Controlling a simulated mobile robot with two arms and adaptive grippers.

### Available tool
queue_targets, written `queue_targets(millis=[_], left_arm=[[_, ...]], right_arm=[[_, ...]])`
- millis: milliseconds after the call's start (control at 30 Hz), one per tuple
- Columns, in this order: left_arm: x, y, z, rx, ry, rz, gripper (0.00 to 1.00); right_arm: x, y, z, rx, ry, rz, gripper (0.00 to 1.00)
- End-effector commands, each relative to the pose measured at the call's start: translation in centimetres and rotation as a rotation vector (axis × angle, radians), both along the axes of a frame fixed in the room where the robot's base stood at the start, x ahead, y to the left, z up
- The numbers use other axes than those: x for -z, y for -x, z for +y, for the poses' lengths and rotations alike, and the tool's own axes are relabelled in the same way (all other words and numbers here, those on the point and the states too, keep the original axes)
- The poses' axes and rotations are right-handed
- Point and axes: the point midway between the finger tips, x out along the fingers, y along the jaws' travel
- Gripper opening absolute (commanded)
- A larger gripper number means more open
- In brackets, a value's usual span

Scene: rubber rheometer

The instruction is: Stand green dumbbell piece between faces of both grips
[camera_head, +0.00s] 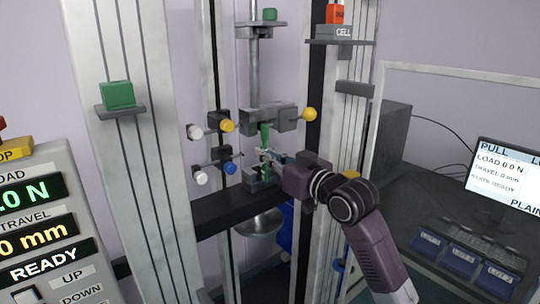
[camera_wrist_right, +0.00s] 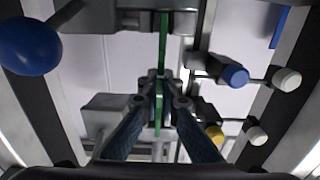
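The green dumbbell piece (camera_head: 264,136) stands upright between the upper grip (camera_head: 285,118) and the lower grip (camera_head: 259,184). My right gripper (camera_head: 268,158) comes from the right and is shut on its middle. In the right wrist view the piece (camera_wrist_right: 162,45) is a thin vertical strip, with the gripper's fingertips (camera_wrist_right: 159,100) on both sides of it. One end lies in line with the gap of the blue-knobbed lower grip (camera_wrist_right: 100,18). Whether the faces touch the piece cannot be told. My left gripper is not in view.
Yellow (camera_head: 310,114) and blue (camera_head: 230,168) knobs stick out beside the grips. A green block (camera_head: 118,95) sits on a left column bracket. A control panel (camera_head: 40,225) stands at left, a monitor (camera_head: 508,175) at right. Frame columns flank the grips closely.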

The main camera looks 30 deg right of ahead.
Motion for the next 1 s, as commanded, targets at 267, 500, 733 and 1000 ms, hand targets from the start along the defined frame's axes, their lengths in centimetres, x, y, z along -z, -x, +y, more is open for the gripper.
queue_targets(millis=[267, 500, 733, 1000], left_arm=[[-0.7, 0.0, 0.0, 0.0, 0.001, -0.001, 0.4], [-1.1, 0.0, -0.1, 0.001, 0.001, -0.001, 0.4], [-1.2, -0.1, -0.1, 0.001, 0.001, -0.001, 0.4], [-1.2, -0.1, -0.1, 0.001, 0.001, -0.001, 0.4]], right_arm=[[-0.1, -1.7, 0.1, 0.001, -0.001, -0.001, 0.0], [-0.1, -2.9, 0.2, 0.0, 0.0, -0.001, 0.0], [0.0, -3.4, 0.3, 0.0, 0.0, -0.001, 0.0], [0.0, -3.4, 0.3, 0.0, 0.001, -0.001, 0.0]])
